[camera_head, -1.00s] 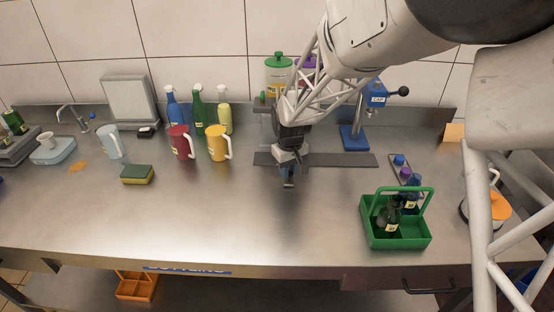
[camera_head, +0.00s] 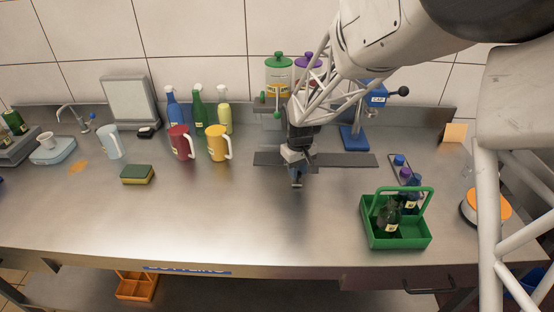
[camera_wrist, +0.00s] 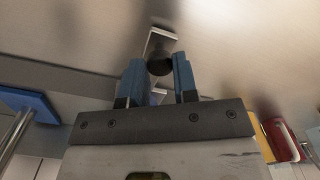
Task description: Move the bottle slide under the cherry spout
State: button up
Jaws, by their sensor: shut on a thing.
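My gripper (camera_head: 297,178) is low in front of the dark slide rail (camera_head: 345,159). In the wrist view its two blue fingers are closed around a round black knob (camera_wrist: 159,65). A pale metal strip (camera_wrist: 161,42) shows beside the knob; I take the knob and strip to be the bottle slide's handle. The rest of the slide, and any bottle on it, is hidden behind my gripper. Behind my arm stand a green-lidded dispenser (camera_head: 278,78) and a purple-lidded one (camera_head: 307,63). Their spouts are mostly covered, and I cannot tell which is cherry.
A blue capping press (camera_head: 354,137) stands right of the dispensers. A green crate (camera_head: 397,242) with dark bottles is at the front right. A yellow jug (camera_head: 217,144), a red jug (camera_head: 181,144) and a sponge (camera_head: 138,174) are to the left. The front middle counter is clear.

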jog(key=shift+d, duration=1.5)
jog(key=o, duration=0.9)
jog(key=shift+c, duration=0.2)
